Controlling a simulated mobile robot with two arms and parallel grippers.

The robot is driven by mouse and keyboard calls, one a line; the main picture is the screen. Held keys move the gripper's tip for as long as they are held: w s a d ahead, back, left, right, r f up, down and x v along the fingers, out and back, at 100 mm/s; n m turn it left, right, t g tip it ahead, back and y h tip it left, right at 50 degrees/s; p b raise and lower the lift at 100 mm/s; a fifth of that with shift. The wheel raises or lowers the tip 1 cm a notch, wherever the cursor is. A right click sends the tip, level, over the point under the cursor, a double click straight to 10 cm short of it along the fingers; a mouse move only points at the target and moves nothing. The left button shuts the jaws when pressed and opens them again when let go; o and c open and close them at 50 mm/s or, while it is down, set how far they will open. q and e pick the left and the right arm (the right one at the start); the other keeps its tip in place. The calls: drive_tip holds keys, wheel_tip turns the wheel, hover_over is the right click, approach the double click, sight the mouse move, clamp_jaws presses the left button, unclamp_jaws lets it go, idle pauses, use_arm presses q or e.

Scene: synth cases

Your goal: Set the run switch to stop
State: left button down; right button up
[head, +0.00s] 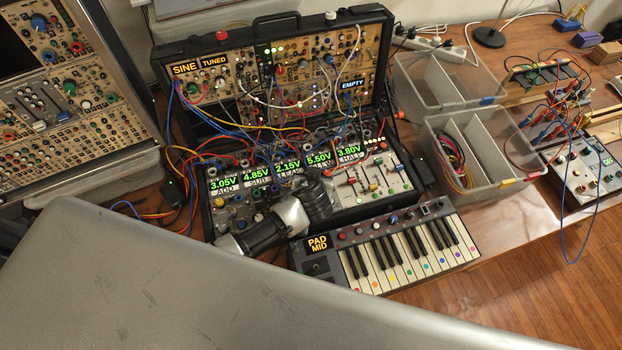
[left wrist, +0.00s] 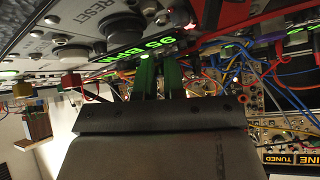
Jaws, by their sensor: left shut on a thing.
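My left gripper (head: 318,196) reaches over the lower half of the open synth case, at the left edge of the pale slider panel (head: 372,190). In the left wrist view its two narrow fingers (left wrist: 158,76) are close together, greenish in the light, with their tips at a panel (left wrist: 95,38) marked RESET and 95 BPM. They are shut on a small part there, taken as the run switch. The fingers hide that part, so its setting and any run or stop marking cannot be read. My right gripper is not in view.
Patch cables (head: 290,125) hang densely behind the gripper, close to the fingers. A keyboard (head: 410,248) marked PAD MID stands just in front of the case. Clear bins (head: 480,125) stand to the right. Another module rack (head: 70,95) is at the left.

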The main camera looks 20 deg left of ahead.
use_arm(q)
drive_tip(key=c, duration=1.2)
unclamp_jaws()
drive_tip(key=shift+s, duration=0.1)
drive_tip(key=b+v, duration=0.1)
drive_tip(key=v, duration=0.9)
drive_tip(key=shift+s+d+r, duration=0.15)
drive_tip(key=shift+s+r, duration=0.05)
drive_tip(key=shift+r, duration=0.1)
